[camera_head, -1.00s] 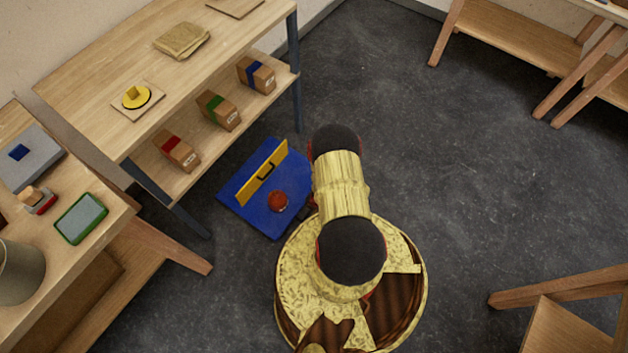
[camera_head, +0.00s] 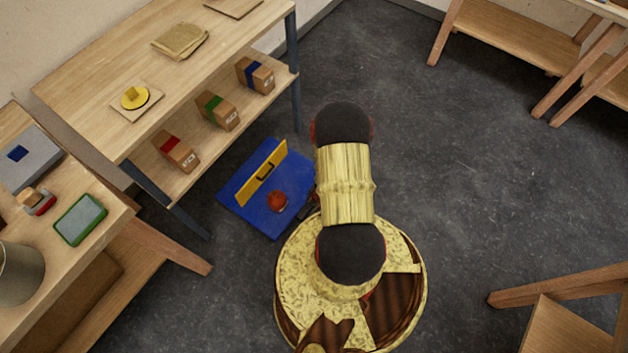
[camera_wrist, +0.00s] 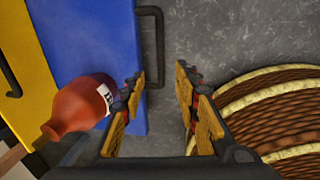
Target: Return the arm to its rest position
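My gripper (camera_wrist: 160,97) is open in the wrist view, with a clear gap between its two fingers and grey floor showing there. In the head view it is mostly hidden by my arm (camera_head: 345,185); only a dark bit shows beside the blue case. The arm is folded above my round base. A blue case (camera_head: 243,205) with a yellow upright panel (camera_head: 262,172) is on the floor, left of the arm. A red-brown bottle-like object (camera_head: 278,201) shows over the blue case. In the wrist view, this object (camera_wrist: 82,103) is beside the left finger; contact cannot be told.
A wooden shelf table (camera_head: 90,85) stands at the left, with boxes with red, green and blue bands on its lower shelf. A workbench (camera_head: 60,255) is at the lower left. A stool (camera_head: 570,325) is at the lower right. Floor right of the arm is clear.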

